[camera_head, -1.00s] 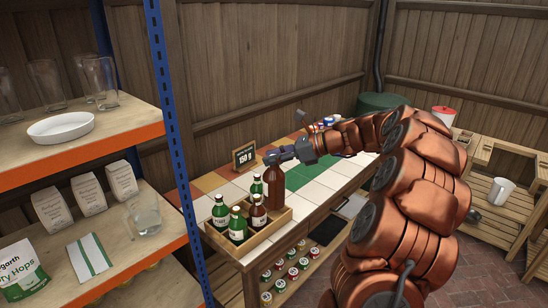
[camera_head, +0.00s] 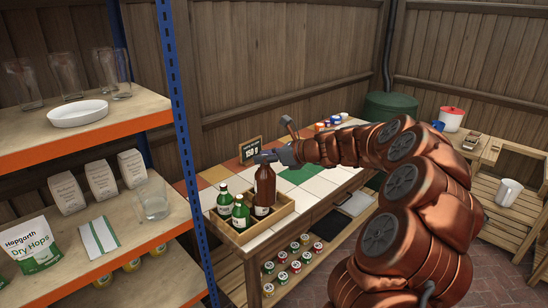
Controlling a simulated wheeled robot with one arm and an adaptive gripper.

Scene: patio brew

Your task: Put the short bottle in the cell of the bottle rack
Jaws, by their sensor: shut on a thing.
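My gripper (camera_head: 266,158) is shut on the neck of a brown bottle (camera_head: 265,180) and holds it upright. The wooden bottle rack (camera_head: 268,226) stands at the near left end of the tiled counter. It holds green bottles with pale labels, one at the back left (camera_head: 225,203) and one at the front (camera_head: 241,219). The held bottle overlaps the rack's right-hand cells in the picture. A pale label low on the brown shape may belong to another brown bottle in the rack. I cannot tell whether the held bottle's base is inside a cell.
A sign reading 150 g (camera_head: 250,151) stands behind the rack. A blue-posted shelf (camera_head: 150,118) with glasses and packets rises close on the left. Several small jars stand on the shelf under the counter. The white tiles (camera_head: 315,184) right of the rack are clear.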

